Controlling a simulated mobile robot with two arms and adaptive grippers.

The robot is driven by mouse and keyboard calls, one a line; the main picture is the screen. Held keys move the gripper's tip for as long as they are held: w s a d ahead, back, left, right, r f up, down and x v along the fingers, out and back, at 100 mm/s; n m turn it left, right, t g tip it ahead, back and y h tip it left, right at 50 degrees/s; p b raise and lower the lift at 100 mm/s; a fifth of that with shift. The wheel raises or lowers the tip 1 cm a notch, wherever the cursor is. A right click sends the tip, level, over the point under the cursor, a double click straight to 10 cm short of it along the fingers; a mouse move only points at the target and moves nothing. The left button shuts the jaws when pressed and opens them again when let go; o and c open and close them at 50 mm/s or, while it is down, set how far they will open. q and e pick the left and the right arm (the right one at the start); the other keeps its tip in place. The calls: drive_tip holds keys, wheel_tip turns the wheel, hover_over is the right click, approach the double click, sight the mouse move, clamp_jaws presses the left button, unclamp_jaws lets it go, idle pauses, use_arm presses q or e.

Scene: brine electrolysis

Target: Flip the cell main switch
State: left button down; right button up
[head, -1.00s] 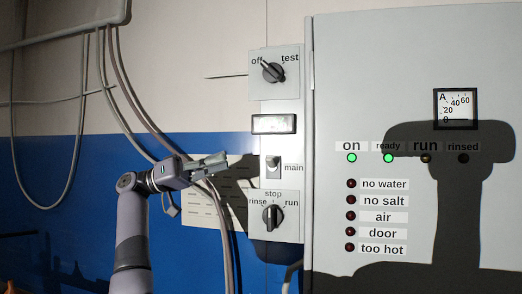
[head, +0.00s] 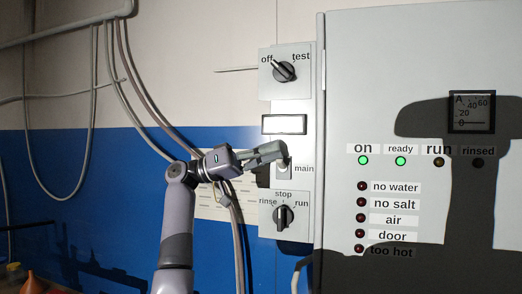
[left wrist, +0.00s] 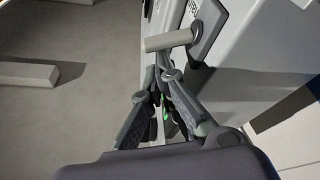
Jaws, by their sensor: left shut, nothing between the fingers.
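The main switch (head: 284,172) is a small toggle on a light plate beside the label "main", on the narrow panel left of the cabinet. My left gripper (head: 281,149) is shut and empty, its fingertips at the top of the switch plate and partly hiding the toggle. In the left wrist view, a grey lever (left wrist: 170,40) sticks out from a dark round boss on a plate. The shut fingertips (left wrist: 162,76) are just below the lever in that picture; I cannot tell whether they touch it. My right gripper is not in view.
Above is the off/test knob (head: 284,71), set toward off; below is the rinse/stop/run knob (head: 283,215), set to stop. The "on" lamp (head: 363,160) and "ready" lamp (head: 401,161) glow green. Cables (head: 150,110) hang at the left wall.

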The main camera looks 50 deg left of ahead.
use_arm(q)
drive_tip(key=shift+s+d+f+m+h+b, duration=0.1)
drive_tip(key=shift+f+m+h+b, duration=0.05)
drive_tip(key=shift+m+b, duration=0.3)
drive_tip(key=shift+s+d+f+m+h+b, duration=0.15)
drive_tip(key=shift+m+b, duration=0.1)
drive_tip(key=shift+m, duration=0.3)
drive_tip(key=m+b, duration=0.1)
drive_tip(key=f+m+g+b, duration=0.1)
drive_tip(key=m+b, duration=0.1)
drive_tip(key=s+f+m+h+b, duration=0.1)
drive_tip(key=b, duration=0.1)
drive_tip(key=shift+s+d+f+g, duration=0.1)
drive_tip(key=shift+d+g, duration=0.15)
drive_tip(key=shift+g, duration=0.15)
drive_tip(key=v, duration=1.2)
drive_tip(key=shift+f, duration=0.2)
